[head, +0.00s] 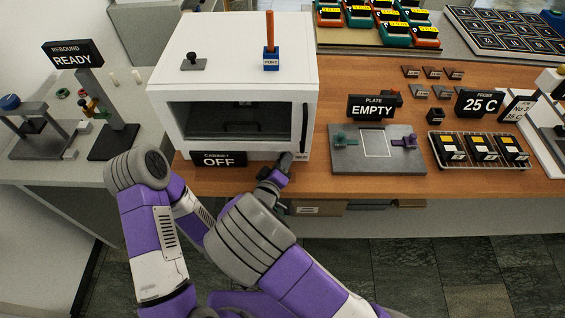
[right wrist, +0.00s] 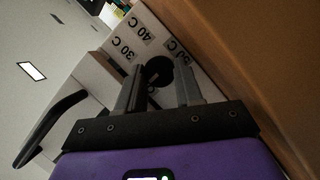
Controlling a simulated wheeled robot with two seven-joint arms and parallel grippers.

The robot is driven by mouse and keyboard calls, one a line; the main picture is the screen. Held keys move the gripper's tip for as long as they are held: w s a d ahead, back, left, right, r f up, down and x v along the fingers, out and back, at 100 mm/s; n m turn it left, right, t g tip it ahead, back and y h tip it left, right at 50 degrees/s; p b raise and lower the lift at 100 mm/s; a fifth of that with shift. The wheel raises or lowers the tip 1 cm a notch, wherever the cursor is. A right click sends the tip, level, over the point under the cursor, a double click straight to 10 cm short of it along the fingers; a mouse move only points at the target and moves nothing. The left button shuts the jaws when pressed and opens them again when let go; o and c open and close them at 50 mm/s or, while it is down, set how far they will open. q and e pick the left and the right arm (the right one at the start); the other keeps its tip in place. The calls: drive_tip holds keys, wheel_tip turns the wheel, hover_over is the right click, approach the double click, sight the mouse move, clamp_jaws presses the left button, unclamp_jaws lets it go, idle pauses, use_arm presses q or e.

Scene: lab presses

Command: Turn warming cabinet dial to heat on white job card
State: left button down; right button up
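The white warming cabinet (head: 235,60) stands on the wooden bench, with a dark window and a black sign (head: 219,160) reading OFF below it. My right gripper (head: 284,160) is at the cabinet's lower right front corner. In the right wrist view the black round dial (right wrist: 158,71) sits on the white front panel, with labels 30 C, 40 C and one that looks like 50 C around it. The right gripper's fingers (right wrist: 160,88) are apart, one on each side of the dial, with gaps showing. A white card (head: 517,108) at the right has small print, hard to read. My left gripper is not visible.
A grey plate fixture (head: 377,160) with an EMPTY sign is right of the cabinet. A tray (head: 478,150) of dark blocks lies further right. A rebound stand (head: 108,135) is at the left. The cabinet's black vertical handle (head: 304,126) is just above the gripper.

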drive_tip(key=c, duration=0.4)
